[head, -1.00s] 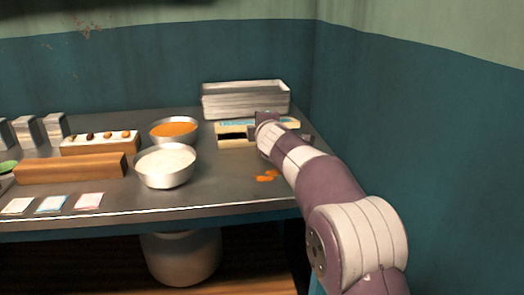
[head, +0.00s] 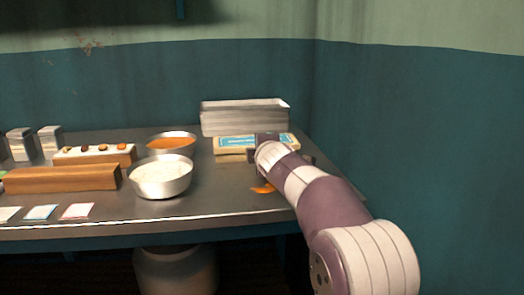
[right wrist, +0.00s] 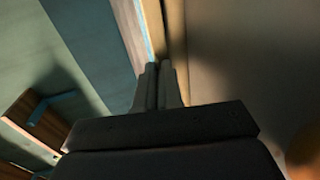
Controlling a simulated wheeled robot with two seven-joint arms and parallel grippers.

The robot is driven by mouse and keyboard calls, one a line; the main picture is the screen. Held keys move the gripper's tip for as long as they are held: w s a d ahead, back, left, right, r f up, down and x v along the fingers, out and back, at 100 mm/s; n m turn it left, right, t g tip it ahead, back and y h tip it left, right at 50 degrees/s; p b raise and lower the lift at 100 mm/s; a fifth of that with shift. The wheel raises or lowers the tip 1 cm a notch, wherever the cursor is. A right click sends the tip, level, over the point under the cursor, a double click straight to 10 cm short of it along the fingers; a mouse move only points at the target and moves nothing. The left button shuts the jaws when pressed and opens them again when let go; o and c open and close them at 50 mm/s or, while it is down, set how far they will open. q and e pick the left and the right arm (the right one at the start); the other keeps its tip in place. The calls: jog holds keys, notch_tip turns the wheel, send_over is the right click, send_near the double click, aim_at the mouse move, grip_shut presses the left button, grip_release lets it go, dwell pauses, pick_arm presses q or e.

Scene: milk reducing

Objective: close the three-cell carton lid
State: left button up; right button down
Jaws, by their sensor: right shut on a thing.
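The carton (head: 228,152) is a low cream box with a blue label on its lid (head: 235,141). It sits at the right of the counter, in front of a metal tray. In the head view the lid looks flat on the box, with no dark gap along the visible front. My right gripper (head: 268,138) is at the carton's right part, and its arm hides that end. In the right wrist view its fingers (right wrist: 160,88) are close together against a pale edge that appears to be the lid, shut on it. The cells are hidden. My left gripper is out of view.
A deep metal tray (head: 243,118) stands behind the carton. A bowl of white stuff (head: 161,178) and a bowl of orange stuff (head: 171,145) stand left. Orange bits (head: 262,189) lie in front. The wall (head: 400,130) is close on the right.

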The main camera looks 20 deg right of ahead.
jog(key=shift+f, duration=0.75)
jog(key=c, duration=1.3)
grip_release()
jog(key=shift+a+r, duration=0.1)
jog(key=shift+c, duration=0.2)
jog(key=shift+r, duration=0.1)
jog(key=shift+r, duration=0.15)
jog(key=shift+s+r, duration=0.15)
jog(key=shift+s, duration=0.2)
jog(key=v, duration=1.2)
jog(key=shift+a, duration=0.1)
